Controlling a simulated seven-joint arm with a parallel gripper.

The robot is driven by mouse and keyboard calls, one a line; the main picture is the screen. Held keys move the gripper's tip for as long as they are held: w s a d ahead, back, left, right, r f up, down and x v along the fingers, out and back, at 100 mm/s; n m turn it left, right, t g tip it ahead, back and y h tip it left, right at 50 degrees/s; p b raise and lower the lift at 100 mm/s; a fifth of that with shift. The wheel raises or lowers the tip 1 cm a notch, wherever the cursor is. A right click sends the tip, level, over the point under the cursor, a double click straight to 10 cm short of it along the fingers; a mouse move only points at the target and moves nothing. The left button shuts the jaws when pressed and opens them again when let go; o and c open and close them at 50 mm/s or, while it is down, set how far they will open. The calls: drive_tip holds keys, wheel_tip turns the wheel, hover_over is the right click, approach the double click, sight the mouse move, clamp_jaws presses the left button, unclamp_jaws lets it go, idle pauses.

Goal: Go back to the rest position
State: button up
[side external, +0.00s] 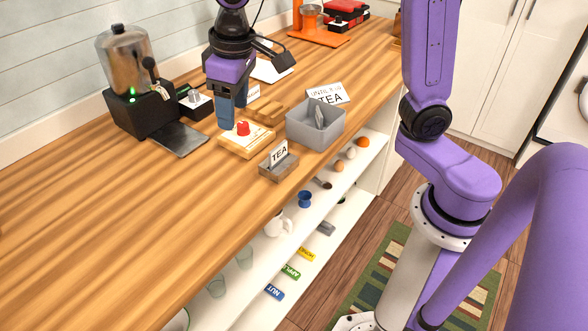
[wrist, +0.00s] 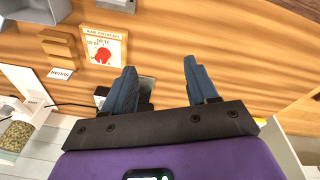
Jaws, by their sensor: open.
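My gripper (side external: 232,108) hangs over the wooden counter (side external: 90,215) in the side external view, above and beside a small wooden board with a red piece (side external: 243,128) on it. In the wrist view, the two blue fingers of my gripper (wrist: 160,82) stand apart with nothing between them. The wooden board (wrist: 98,55) with the red piece (wrist: 102,56) lies to the left of the fingers there. The fingertips look clear of the board.
A steel urn on a black base (side external: 130,60) stands at the back left. A shelf with several small items (side external: 290,245) runs below. The counter's front left is clear.

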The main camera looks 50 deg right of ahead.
drive_tip(key=s+d+f+n, duration=0.2)
drive_tip(key=s+d, duration=0.1)
drive_tip(key=s, duration=0.4)
drive_tip(key=s+d+f+n+g, duration=0.1)
drive_tip(key=s+d+f+n, duration=0.2)
drive_tip(key=s, duration=0.5)
drive_tip(key=s+d+f+n, duration=0.2)
drive_tip(key=s+d+n, duration=0.1)
drive_tip(key=s, duration=0.5)
drive_tip(key=shift+s+d+f+g, duration=0.15)
drive_tip(key=shift+d+g, duration=0.15)
drive_tip(key=shift+d, duration=0.45)
